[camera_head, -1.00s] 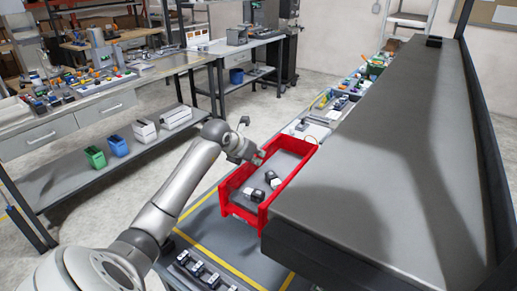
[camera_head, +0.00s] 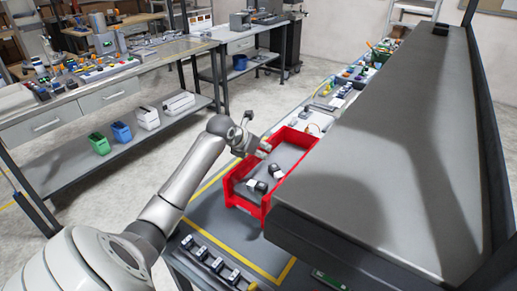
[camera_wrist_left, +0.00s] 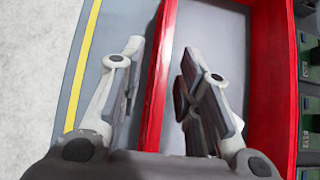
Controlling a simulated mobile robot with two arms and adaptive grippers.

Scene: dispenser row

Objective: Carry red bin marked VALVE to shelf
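A red bin (camera_head: 292,171) stands on the grey bench, left of and below a large grey raised surface (camera_head: 370,160). Black and white parts lie inside the bin. No VALVE marking can be read. My left gripper (camera_head: 263,148) is at the bin's far left wall. In the left wrist view, my left gripper (camera_wrist_left: 163,58) has its fingers apart, one outside and one inside the red bin's wall (camera_wrist_left: 158,85), with gaps visible beside the wall. I cannot tell whether the raised surface is the task's shelf. My right gripper is not in view.
Small parts (camera_head: 210,255) line the bench's near edge, and more items (camera_head: 350,85) crowd its far end. A workbench (camera_head: 60,120) with green, blue and white bins below stands left. Dark uprights (camera_head: 490,130) edge the raised surface. Floor between benches is clear.

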